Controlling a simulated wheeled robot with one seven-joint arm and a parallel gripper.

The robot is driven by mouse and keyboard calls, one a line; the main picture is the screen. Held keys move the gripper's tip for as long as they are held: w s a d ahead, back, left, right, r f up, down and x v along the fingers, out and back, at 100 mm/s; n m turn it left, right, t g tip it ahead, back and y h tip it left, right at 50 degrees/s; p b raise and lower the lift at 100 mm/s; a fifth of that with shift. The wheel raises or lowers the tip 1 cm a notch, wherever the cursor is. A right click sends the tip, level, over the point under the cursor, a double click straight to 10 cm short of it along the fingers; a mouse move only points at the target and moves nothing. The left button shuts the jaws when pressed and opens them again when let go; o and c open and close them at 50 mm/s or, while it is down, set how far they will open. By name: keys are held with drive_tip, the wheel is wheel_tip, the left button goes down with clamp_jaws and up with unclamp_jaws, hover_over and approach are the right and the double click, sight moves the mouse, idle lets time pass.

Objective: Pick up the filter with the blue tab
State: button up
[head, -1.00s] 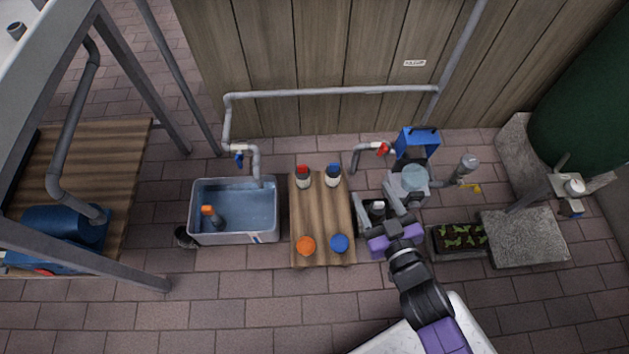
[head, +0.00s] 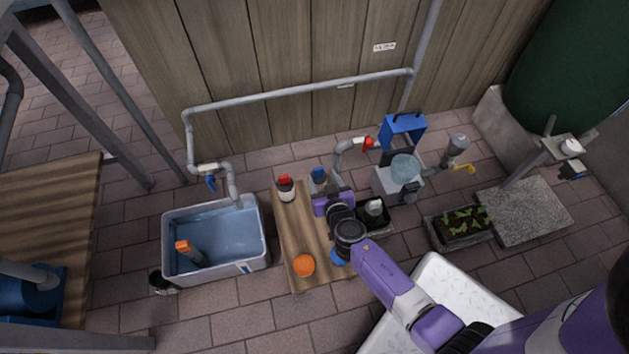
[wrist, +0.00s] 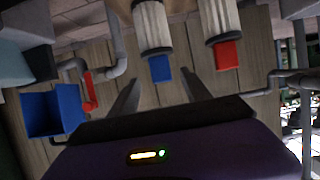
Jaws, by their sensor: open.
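The filter with the blue tab (head: 318,183) stands at the back right of the wooden board, its lower part hidden behind my gripper in the head view. In the wrist view this pale ribbed filter (wrist: 152,28) shows with its blue tab (wrist: 160,69) facing the jaws. My gripper (head: 324,192) is open and empty, close in front of it. In the wrist view the fingers (wrist: 161,76) are spread to either side of the blue tab, with no clear contact. The filter with the red tab (head: 285,190) stands to the left; it also shows in the wrist view (wrist: 222,25).
The wooden board (head: 297,232) also holds an orange cap (head: 303,265) and a blue cap (head: 340,257). A water basin (head: 222,274) is left of the board. A black tray (head: 385,222) with a bottle-like item is right. A grey pipe (head: 300,90) runs behind.

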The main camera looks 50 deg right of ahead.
drive_tip(key=b+x, duration=0.1)
drive_tip(key=x, duration=0.6)
drive_tip(key=shift+w+b, duration=0.3)
drive_tip(key=shift+b, duration=0.05)
drive_tip(key=shift+f, duration=0.1)
clamp_jaws()
